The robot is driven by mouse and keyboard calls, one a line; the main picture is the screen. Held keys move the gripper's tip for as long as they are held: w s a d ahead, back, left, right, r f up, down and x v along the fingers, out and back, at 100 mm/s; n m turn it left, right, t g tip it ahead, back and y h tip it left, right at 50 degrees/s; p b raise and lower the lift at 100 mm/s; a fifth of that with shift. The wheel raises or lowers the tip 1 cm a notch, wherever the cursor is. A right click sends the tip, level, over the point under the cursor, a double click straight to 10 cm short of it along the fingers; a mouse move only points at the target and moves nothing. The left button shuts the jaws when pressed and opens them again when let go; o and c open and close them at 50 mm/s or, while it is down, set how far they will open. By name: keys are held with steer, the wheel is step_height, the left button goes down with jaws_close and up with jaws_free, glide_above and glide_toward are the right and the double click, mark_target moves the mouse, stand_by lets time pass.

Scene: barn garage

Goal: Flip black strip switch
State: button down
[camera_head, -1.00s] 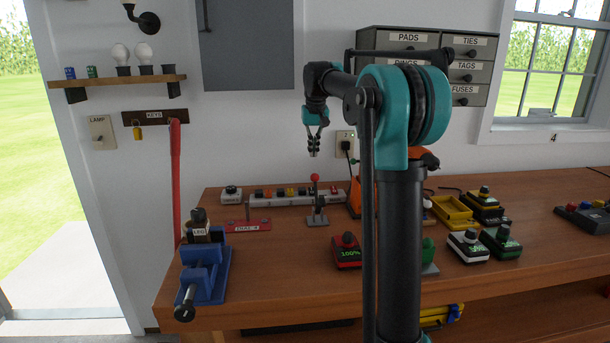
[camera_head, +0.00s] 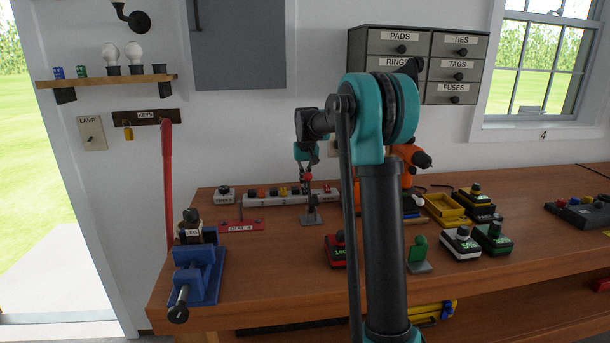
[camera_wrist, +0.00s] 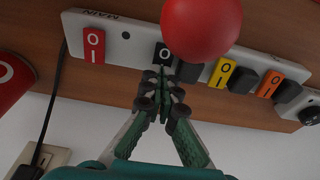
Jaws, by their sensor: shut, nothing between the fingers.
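The white power strip (camera_head: 262,201) lies at the back of the bench. It also shows close up in the wrist view (camera_wrist: 128,37), with red, black, yellow and orange switches. The black switch (camera_wrist: 163,52) sits between the red switch (camera_wrist: 94,43) and the yellow switch (camera_wrist: 221,73). My gripper (camera_wrist: 166,76) is shut and empty, its fingertips right at the black switch and partly covering it. I cannot tell whether they touch. In the head view my gripper (camera_head: 306,187) is low over the strip, partly hidden behind the red-knobbed lever.
The lever's red ball (camera_wrist: 201,26) is close to my fingers and covers part of the strip. The lever's grey base (camera_head: 311,219) stands in front of the strip. A red SNAKE-like labelled plate (camera_head: 240,226) lies left, and an orange drill (camera_head: 412,157) stands right.

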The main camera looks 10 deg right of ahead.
steer(key=shift+f, duration=0.15)
steer(key=shift+w+f+g, duration=0.3)
steer(key=shift+f+g, duration=0.05)
steer(key=shift+g, duration=0.25)
steer(key=shift+w+f, duration=0.25)
steer(key=shift+w, duration=0.1)
